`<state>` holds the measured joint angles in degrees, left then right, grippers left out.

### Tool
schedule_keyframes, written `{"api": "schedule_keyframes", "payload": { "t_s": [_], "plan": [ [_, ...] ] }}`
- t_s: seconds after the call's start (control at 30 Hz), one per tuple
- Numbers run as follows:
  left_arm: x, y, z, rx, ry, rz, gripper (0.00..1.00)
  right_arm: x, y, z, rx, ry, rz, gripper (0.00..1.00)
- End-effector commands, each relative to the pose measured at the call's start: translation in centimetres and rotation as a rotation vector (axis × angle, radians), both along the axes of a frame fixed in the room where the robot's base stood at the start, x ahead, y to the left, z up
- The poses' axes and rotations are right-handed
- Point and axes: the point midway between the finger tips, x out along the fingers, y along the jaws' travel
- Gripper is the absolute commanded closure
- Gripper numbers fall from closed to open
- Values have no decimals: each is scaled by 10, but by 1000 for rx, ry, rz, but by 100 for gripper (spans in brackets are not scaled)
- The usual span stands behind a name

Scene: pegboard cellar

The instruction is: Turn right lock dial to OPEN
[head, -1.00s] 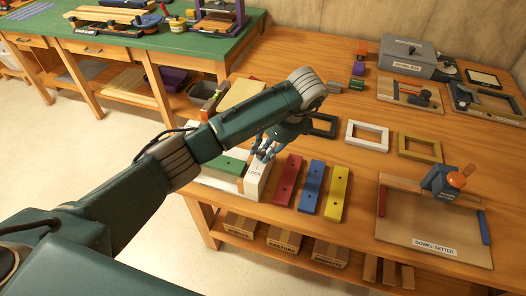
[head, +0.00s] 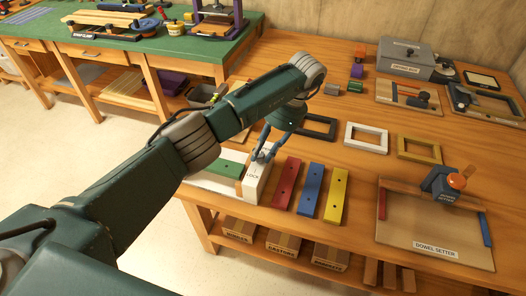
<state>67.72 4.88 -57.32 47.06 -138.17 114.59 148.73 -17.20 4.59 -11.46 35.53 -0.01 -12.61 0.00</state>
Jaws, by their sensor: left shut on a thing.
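A white lock block (head: 256,186) with a dark label reading LOCK stands near the front left of the wooden bench, at the right end of a pale fixture holding a green bar (head: 228,168). My left gripper (head: 261,156) comes down on the top of this block from above, its fingers closed at the right lock dial. The dial itself is mostly hidden behind the fingers, and I cannot read its position. My right gripper is not in view.
Red (head: 287,184), blue (head: 311,189) and yellow (head: 336,195) bars lie right of the block. Empty frames, including a white one (head: 366,151), lie behind. The dowel setter board (head: 405,235) is at right. A green-topped bench (head: 150,45) stands at back left.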

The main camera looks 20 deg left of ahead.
Motion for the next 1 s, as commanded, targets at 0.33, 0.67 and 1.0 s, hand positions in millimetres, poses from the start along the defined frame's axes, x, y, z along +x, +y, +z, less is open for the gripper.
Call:
{"api": "schedule_keyframes", "payload": {
  "t_s": [0.33, 0.67, 1.0],
  "plan": [
    [3, 6, 5, 13, -7, 27, 100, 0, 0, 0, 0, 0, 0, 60],
    [2, 6, 4, 11, -6, 26, 57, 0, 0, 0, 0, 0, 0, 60],
    [4, 0, 10, 8, -6, 21, 57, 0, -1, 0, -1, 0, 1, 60]
  ]
}}
